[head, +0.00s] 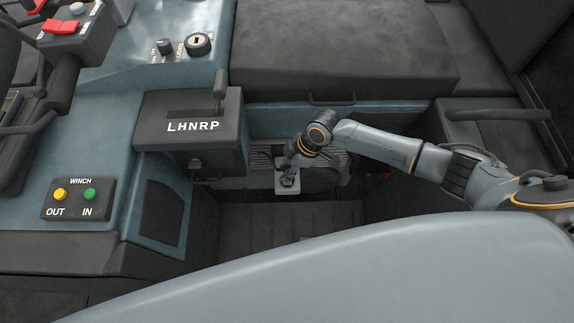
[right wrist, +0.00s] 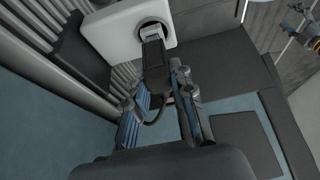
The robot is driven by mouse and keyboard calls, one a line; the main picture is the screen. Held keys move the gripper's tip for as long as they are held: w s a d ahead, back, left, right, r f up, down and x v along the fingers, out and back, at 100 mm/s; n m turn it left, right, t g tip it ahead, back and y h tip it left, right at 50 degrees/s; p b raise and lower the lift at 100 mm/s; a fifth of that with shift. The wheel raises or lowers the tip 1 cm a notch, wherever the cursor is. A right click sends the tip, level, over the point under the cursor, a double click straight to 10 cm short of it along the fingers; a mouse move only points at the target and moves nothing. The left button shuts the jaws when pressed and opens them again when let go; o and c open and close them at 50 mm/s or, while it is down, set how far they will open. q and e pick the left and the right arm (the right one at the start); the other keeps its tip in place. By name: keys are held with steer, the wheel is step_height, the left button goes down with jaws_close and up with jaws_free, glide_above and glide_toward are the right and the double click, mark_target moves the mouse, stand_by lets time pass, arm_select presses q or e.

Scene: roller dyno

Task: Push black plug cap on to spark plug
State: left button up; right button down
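The white block (right wrist: 112,32) holds the spark plug (right wrist: 152,32) in a round dark recess; only a pale part of the plug shows. The black plug cap (right wrist: 155,62) is right in front of the plug, roughly in line with it. I cannot tell how far it sits over the plug. A dark cable curves from its near end. My right gripper (right wrist: 160,88) has one finger on each side of the cap's near end; whether they press on it is unclear. The right gripper (head: 291,165) also shows in the head view, small, over the white block (head: 287,188). My left gripper seems to show small in the right wrist view (right wrist: 298,25).
The gear selector box (head: 190,130) stands just left of the right gripper. A black seat cushion (head: 340,50) lies behind it. The winch button panel (head: 78,198) is at the left. The dark floor (head: 290,225) in front of the block is open.

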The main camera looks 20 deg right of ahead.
steer(key=c, duration=1.1)
jaws_free()
steer(key=shift+o, duration=0.2)
steer(key=v, duration=1.2)
